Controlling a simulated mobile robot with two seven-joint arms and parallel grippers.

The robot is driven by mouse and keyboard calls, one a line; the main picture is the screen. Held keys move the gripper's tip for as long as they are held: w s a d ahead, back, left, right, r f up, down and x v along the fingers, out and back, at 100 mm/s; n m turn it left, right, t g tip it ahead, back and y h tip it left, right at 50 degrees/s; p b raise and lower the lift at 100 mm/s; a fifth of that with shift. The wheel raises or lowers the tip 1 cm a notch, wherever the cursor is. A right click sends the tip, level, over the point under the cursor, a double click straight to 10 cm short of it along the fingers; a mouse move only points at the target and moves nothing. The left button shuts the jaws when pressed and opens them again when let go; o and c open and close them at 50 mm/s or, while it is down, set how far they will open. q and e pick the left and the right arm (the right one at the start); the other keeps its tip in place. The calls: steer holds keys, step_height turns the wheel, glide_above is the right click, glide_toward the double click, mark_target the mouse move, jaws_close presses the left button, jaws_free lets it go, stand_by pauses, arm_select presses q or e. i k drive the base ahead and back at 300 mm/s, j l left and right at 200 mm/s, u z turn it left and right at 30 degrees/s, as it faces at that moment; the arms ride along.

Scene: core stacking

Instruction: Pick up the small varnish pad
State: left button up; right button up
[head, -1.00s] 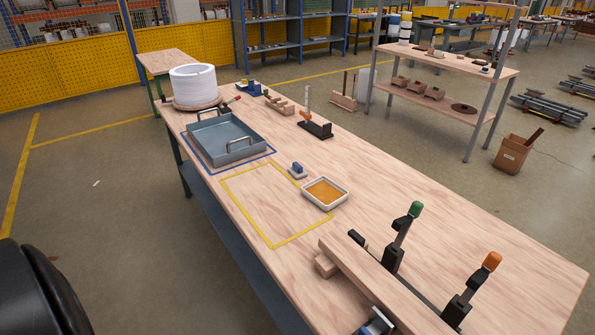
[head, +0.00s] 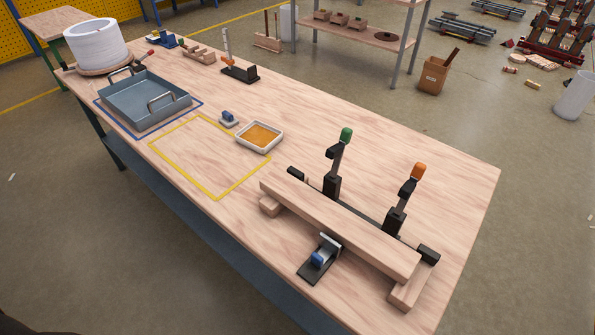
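A small pad with a blue top and a pale grey base (head: 228,119) sits on the workbench. It is just left of a white tray of amber liquid (head: 259,136), close to the tray's edge. It stands by the upper right side of the yellow taped outline (head: 181,171). No gripper touches it. Neither of my grippers is in view.
A grey metal tray with handles (head: 146,101) sits in a blue outline. A white coil (head: 96,45) stands at the far left. A wooden beam (head: 338,228) with two upright clamps and a blue-and-white item on a black base (head: 320,258) take up the near end.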

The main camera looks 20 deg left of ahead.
mark_target(228, 119)
steer(key=j+z, duration=0.3)
steer(key=z, duration=0.2)
steer(key=j+z, duration=0.3)
steer(key=z, duration=0.15)
steer(key=j+z, duration=0.1)
steer(key=j, duration=0.3)
steer(key=k+j+z, duration=0.1)
steer(key=j, duration=0.3)
steer(key=k+j+z, duration=0.15)
steer(key=j, duration=0.25)
steer(key=k+j+z, duration=0.1)
steer(key=j, duration=0.3)
steer(key=k+j+z, duration=0.1)
steer(key=j, duration=0.3)
steer(key=k, duration=0.1)
